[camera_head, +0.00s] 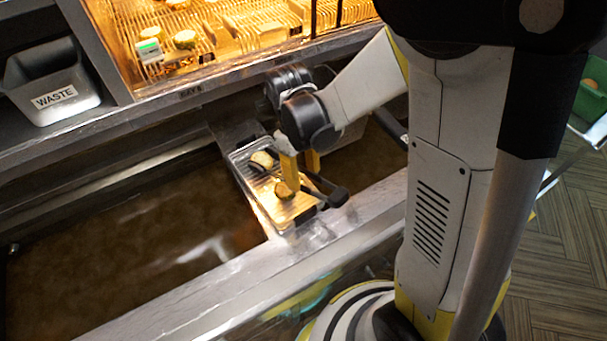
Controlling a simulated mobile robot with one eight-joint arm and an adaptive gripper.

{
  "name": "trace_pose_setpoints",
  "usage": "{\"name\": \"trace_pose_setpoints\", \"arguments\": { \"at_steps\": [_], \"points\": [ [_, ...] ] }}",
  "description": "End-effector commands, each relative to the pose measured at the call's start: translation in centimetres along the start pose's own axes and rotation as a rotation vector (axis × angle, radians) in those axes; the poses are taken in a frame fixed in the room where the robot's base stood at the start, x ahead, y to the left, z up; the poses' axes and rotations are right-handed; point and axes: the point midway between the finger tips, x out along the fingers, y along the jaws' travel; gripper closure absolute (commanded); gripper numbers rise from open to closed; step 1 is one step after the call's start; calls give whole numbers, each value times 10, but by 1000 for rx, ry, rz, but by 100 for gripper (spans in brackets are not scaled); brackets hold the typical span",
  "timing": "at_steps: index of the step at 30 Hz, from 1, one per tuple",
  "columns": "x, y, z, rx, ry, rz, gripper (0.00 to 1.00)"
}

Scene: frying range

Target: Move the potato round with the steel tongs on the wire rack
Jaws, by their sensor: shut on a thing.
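Another browned round (284,188) lies nearer, by the tip of one yellow finger. My gripper (301,172) points down over the rack's right side, its yellow fingers a little apart. It is shut on what looks like the steel tongs; a dark handle-like piece (328,190) shows beside the fingers. The tongs' tips cannot be made out clearly.
Dark oil (120,260) fills the fryer well left of the rack. A grey waste bin (50,85) stands at upper left. A lit wire shelf (225,30) behind holds several rounds and a green-and-white object (149,50). A green crate (592,95) is at far right.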

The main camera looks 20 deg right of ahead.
Motion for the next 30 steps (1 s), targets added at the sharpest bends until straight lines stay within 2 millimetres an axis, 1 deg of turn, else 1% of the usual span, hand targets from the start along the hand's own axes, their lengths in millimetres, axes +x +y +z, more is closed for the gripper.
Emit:
{"name": "trace_pose_setpoints", "arguments": {
  "at_steps": [1,3,24,27,30],
  "points": [
    [-10,0,2,0,0,0,90],
    [-20,0,3,0,0,0,90],
    [-102,-1,16,0,0,0,90],
    [-110,-1,17,0,0,0,90],
    [-113,-1,17,0,0,0,90]
  ]
}}
